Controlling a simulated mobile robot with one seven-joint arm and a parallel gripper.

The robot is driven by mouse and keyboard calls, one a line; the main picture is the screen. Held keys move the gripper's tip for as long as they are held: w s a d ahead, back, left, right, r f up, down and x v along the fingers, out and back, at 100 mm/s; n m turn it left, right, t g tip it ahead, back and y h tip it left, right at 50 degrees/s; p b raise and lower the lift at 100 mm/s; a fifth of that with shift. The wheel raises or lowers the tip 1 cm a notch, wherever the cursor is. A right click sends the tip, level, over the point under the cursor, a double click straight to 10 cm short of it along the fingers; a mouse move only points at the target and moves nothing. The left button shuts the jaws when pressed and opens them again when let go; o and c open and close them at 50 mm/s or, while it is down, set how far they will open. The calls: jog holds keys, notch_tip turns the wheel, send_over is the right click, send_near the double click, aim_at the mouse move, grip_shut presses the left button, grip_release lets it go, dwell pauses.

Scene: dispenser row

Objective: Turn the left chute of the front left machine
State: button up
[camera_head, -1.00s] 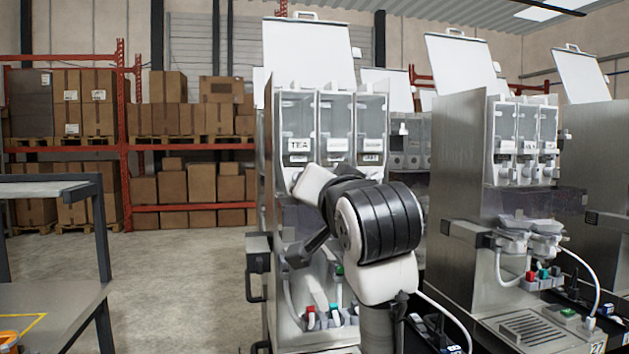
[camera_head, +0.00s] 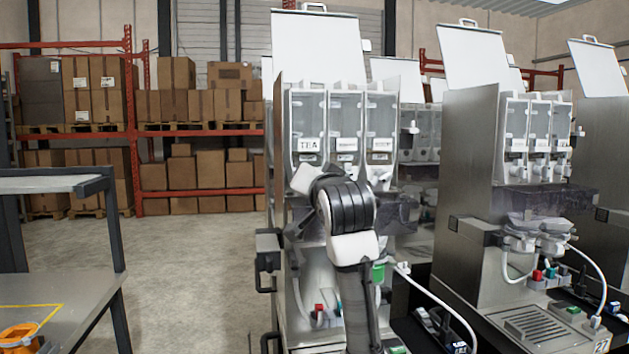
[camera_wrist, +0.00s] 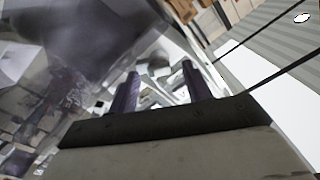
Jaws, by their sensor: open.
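The front left machine (camera_head: 280,128) stands in the middle of the head view, with three clear canisters in its upper part. The left canister (camera_head: 308,118) carries a TEA label. The left chute below it is hidden behind my arm in the head view. My gripper (camera_wrist: 160,69) shows in the wrist view with its two dark fingers apart and nothing clearly held between them. Clear and pale machine parts lie beyond the fingertips, too blurred to name. In the head view my arm covers the gripper, so its exact distance from the chute cannot be told.
A second machine (camera_head: 470,150) stands to the right, with a white hose (camera_head: 455,310) between the two. At left are a metal table (camera_head: 75,300) with an orange item (camera_head: 18,336) and shelves of boxes (camera_head: 190,105). The floor (camera_head: 195,270) left of the machine is clear.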

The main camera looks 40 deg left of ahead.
jog(key=c, duration=1)
jog(key=shift+n, duration=0.3)
jog(key=n+p, duration=0.2)
jog(key=n, duration=0.9)
jog(key=n+p, duration=0.1)
jog(key=n, duration=1.1)
jog(key=shift+s+a+f+p, duration=0.15)
jog(key=shift+p, duration=0.2)
